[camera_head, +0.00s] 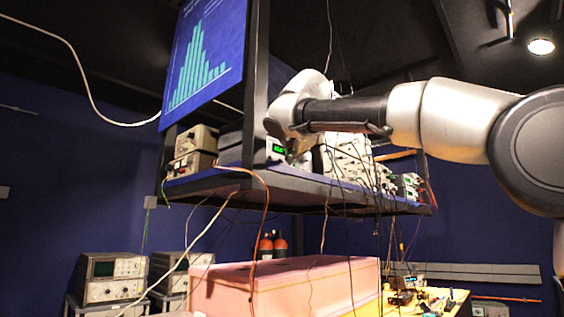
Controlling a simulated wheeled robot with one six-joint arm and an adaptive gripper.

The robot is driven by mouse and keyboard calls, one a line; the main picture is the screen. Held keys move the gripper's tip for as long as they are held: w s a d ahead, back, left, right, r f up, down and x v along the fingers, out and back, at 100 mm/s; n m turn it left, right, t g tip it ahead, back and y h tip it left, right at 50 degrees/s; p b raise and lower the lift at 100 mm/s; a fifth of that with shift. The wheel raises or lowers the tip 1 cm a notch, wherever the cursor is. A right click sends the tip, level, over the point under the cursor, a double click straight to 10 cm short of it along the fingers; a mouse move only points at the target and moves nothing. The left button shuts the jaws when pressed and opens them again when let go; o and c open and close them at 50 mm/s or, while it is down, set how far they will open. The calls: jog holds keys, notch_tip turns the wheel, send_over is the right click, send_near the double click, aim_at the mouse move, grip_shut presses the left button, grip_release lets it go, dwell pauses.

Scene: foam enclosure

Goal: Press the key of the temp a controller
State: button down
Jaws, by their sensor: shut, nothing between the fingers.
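A small pale box with a lit green display (279,149) stands on the raised shelf, just left of my gripper. It looks like a temperature controller, but its label and key are too small to read, so I cannot tell whether it is temp a. My gripper (298,154) is shut and empty at the end of my arm, which reaches in from the right. It is close to the box's right side in the picture. Its fingertips are small and dark here, and I cannot tell whether they touch the box.
The shelf (330,196) carries more instruments (345,160) on the right and stacked units (195,150) on the left. Loose cables hang over its front edge. A blue chart screen (205,55) hangs above. Below are a pink foam enclosure (285,285) and a cluttered bench (430,300).

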dwell(0.6)
jog(key=shift+w+a, duration=0.3)
jog(key=shift+a, duration=0.05)
jog(key=shift+w+a, duration=0.2)
jog(key=shift+a, duration=0.05)
dwell(0.6)
jog(key=shift+s+d, duration=0.5)
jog(key=shift+d, duration=0.1)
jog(key=shift+s+d, duration=0.8)
jog(key=shift+d, duration=0.2)
jog(key=shift+s+d, duration=0.75)
jog(key=shift+d, duration=0.25)
